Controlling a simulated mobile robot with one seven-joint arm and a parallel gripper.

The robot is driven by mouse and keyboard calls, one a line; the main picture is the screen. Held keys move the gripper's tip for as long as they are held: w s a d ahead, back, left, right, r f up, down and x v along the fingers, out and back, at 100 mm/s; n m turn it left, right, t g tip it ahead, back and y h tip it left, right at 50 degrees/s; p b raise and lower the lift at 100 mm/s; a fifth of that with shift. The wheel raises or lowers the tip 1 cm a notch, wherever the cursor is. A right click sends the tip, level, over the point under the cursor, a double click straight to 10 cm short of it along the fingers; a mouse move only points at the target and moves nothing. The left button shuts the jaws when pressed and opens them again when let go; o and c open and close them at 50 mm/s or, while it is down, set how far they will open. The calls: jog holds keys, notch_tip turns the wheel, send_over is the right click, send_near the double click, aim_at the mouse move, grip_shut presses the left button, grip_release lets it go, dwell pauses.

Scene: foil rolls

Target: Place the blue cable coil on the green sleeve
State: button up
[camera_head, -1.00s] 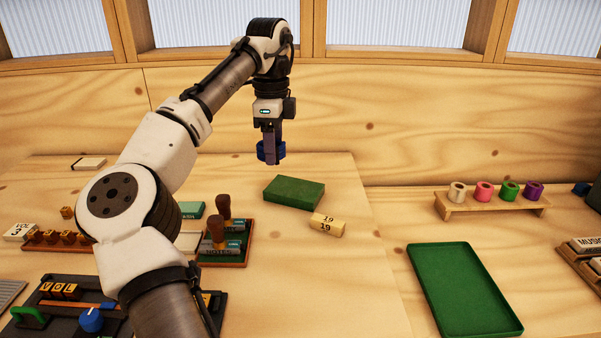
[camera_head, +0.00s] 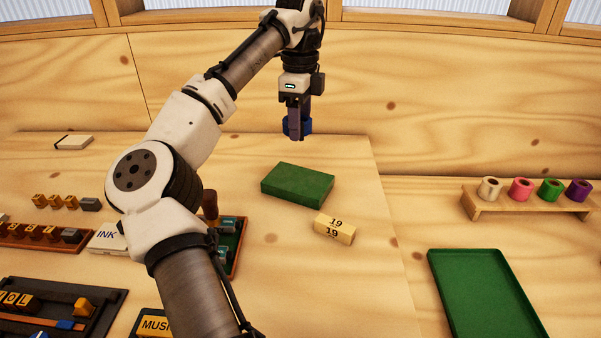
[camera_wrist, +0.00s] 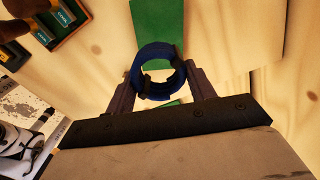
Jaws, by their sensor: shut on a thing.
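My gripper (camera_head: 297,130) is shut on the blue cable coil (camera_head: 306,126) and holds it in the air, above and beyond the green sleeve in the head view. In the wrist view the coil (camera_wrist: 153,48) is a dark blue ring with its hole facing the camera, one finger at each side. The green sleeve, a flat green block (camera_head: 298,185), lies on the table apart from the coil. It also shows beyond the coil in the wrist view (camera_wrist: 157,20), partly hidden by the ring.
A cream block marked 19 (camera_head: 334,229) lies close to the sleeve's near right. A green tray (camera_head: 436,290) and a wooden stand (camera_head: 530,205) with coloured rolls are at right. Stamps and letter blocks crowd the left. Table around the sleeve's right side is clear.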

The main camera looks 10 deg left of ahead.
aim_at(301, 179)
notch_tip(301, 179, down, 12)
jog(key=shift+r+p, duration=0.15)
jog(key=shift+p, duration=0.2)
jog(key=o, duration=1)
jog(key=shift+o, duration=0.2)
notch_tip(301, 179, up, 12)
